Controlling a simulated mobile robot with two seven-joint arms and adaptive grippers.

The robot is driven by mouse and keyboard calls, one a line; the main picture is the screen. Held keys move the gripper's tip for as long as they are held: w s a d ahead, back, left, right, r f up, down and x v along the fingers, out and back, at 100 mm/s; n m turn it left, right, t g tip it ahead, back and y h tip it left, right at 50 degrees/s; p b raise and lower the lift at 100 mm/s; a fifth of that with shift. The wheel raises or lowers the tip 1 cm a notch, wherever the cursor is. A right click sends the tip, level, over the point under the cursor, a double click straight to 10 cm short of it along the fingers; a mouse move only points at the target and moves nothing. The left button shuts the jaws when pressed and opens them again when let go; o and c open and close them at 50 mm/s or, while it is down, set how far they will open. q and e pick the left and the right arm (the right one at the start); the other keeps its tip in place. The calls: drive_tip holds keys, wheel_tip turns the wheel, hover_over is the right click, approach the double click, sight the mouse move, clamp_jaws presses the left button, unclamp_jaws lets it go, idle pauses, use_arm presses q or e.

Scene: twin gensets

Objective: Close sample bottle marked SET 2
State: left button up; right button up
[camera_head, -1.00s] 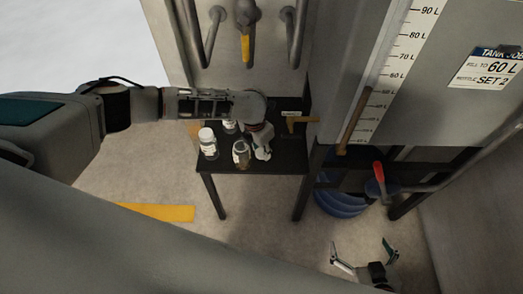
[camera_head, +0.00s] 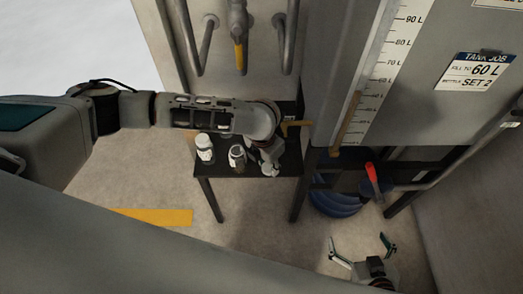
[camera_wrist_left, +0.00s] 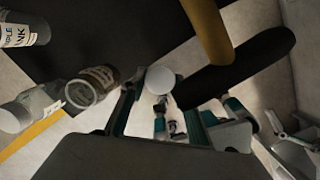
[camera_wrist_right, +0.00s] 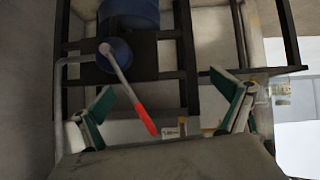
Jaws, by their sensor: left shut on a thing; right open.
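My left gripper (camera_head: 270,170) is at the front right of the black stand, right of the open bottle. It is shut on a round white cap (camera_wrist_left: 161,80), seen between its fingers in the left wrist view. The open bottle (camera_head: 237,158) stands uncapped with brownish contents; its rim and label show in the left wrist view (camera_wrist_left: 91,87). A white-capped bottle (camera_head: 205,147) stands to its left. Another bottle (camera_head: 226,134) is partly hidden behind my left arm. I cannot read SET 2 on any bottle. My right gripper (camera_head: 360,244) is open and empty, low at the right.
The black stand (camera_head: 210,170) has a brass-coloured handle (camera_head: 297,124) near its back right. Pipes and a yellow-handled valve (camera_head: 239,55) hang above. A tank with a level scale (camera_head: 395,60) is at right. A red lever (camera_head: 372,172) and blue drum (camera_head: 335,200) are below it.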

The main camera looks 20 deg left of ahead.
use_arm(q)
drive_tip(key=s+d, duration=0.5)
drive_tip(key=s, duration=0.1)
drive_tip(key=shift+s+d, duration=0.15)
drive_tip(key=shift+s, duration=0.1)
use_arm(e)
drive_tip(key=shift+w+r, duration=0.1)
drive_tip(key=shift+r, duration=0.3)
